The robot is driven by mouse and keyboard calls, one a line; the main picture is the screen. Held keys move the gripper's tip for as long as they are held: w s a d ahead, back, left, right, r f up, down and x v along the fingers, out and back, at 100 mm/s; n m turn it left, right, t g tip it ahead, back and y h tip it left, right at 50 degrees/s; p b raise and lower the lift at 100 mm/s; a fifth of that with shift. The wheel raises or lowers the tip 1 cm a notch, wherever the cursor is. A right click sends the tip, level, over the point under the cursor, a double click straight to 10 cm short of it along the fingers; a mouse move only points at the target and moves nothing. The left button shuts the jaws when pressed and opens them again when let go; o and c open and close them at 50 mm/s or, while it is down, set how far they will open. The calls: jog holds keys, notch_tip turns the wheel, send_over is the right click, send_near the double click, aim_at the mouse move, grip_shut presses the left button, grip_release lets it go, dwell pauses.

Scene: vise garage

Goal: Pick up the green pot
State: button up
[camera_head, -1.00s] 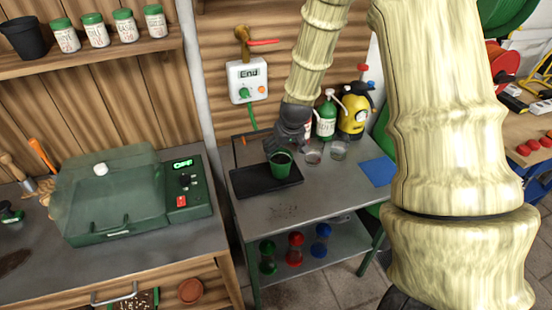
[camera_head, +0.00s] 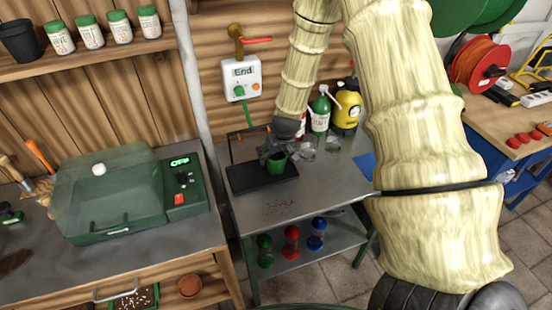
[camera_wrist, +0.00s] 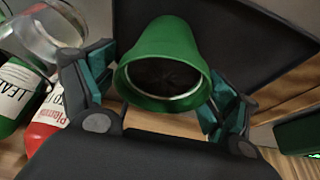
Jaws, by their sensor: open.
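The green pot (camera_head: 276,161) stands on a black tray (camera_head: 248,180) on the grey metal table. In the wrist view the pot (camera_wrist: 166,62) shows its rim and dark inside. My gripper (camera_head: 272,152) is at the pot, and its open fingers (camera_wrist: 160,88) are on either side of it. In the wrist view a gap seems to show between the fingers and the pot wall, though contact on the right side is hard to tell. The far side of the pot is hidden.
Clear glasses (camera_head: 309,150) stand right of the pot. A green bottle (camera_head: 320,114) and a yellow sprayer (camera_head: 346,108) are behind them. A blue sheet (camera_head: 364,165) lies at the table's right. A control box (camera_head: 241,77) hangs on the wall. The table front is bare except for dark specks.

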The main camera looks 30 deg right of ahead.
jog(key=shift+p+x, duration=0.45)
jog(key=shift+x, duration=1)
jog(key=c, duration=1)
jog(key=shift+r, duration=0.15)
